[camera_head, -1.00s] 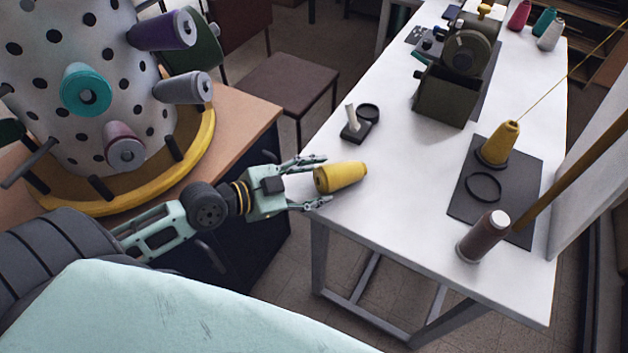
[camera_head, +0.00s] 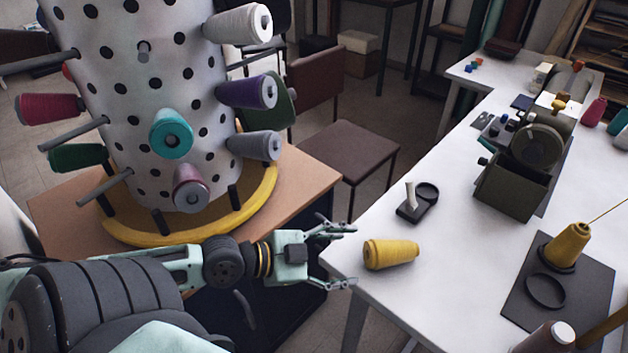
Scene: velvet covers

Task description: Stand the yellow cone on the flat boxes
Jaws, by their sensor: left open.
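A yellow cone (camera_head: 391,254) of thread lies on its side on the white table, near its left corner. My left gripper (camera_head: 350,257) is open and empty, its fingers pointing right toward the cone's near end, with a small gap between. A second yellow cone (camera_head: 568,246) stands upright on a dark mat, with a thread running up from it. I cannot make out clearly which things are the flat boxes; a pale and brown box pair (camera_head: 362,58) sits on the floor at the back. My right gripper is out of view.
A spotted column (camera_head: 140,100) with thread spools on pegs stands on a wooden table at left. On the white table (camera_head: 440,270) are a small black stand (camera_head: 415,210), a dark machine (camera_head: 512,185) and a black ring (camera_head: 545,291). A brown chair (camera_head: 345,150) stands behind.

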